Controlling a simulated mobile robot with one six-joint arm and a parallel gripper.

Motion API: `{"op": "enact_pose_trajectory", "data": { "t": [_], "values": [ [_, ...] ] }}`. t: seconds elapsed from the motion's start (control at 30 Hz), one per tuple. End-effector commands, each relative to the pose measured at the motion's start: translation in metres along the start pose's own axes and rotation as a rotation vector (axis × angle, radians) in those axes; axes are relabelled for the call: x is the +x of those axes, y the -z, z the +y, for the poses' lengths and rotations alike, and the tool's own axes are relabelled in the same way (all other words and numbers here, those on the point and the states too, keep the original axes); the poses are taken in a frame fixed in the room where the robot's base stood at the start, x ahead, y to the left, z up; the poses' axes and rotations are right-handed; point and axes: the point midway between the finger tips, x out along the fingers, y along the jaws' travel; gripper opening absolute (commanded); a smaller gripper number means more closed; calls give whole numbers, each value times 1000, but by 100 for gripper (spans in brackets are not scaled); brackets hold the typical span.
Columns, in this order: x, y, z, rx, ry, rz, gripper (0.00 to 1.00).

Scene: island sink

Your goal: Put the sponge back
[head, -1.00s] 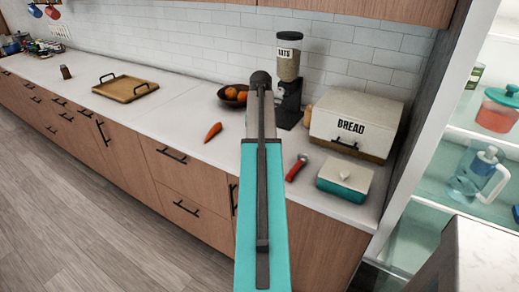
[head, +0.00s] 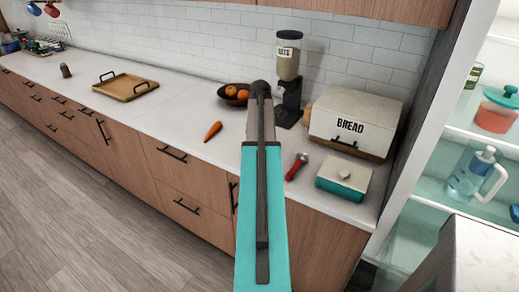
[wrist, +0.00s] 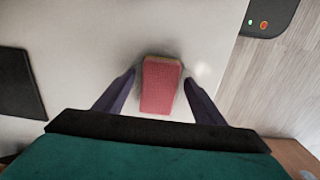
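The sponge (wrist: 160,88), pinkish red with a tan edge at its far end, lies on a white surface in the middle of the wrist view. My gripper (wrist: 160,75) is open, with one dark finger on each side of the sponge. A gap shows between the sponge and each finger, so it is not gripped. I cannot tell the height of the fingers above the surface. I cannot make out the sponge in the head view, where my teal arm fills the middle.
A dark flat panel (wrist: 18,82) lies left in the wrist view; a dark device with small lights (wrist: 268,15) is at top right, beside wood flooring. The head view shows a long counter with a tray (head: 125,87), carrot (head: 213,131), bread box (head: 355,122) and teal-white box (head: 344,179).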

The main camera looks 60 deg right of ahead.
Motion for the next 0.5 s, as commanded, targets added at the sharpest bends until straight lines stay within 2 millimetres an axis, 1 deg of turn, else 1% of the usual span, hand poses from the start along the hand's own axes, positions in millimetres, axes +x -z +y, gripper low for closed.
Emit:
{"op": "enact_pose_trajectory", "data": {
  "t": [0.27,0.5],
  "values": [
    [-1,0,0,0,0,0,63],
    [-10,1,0,0,-1,1,63]
  ]
}}
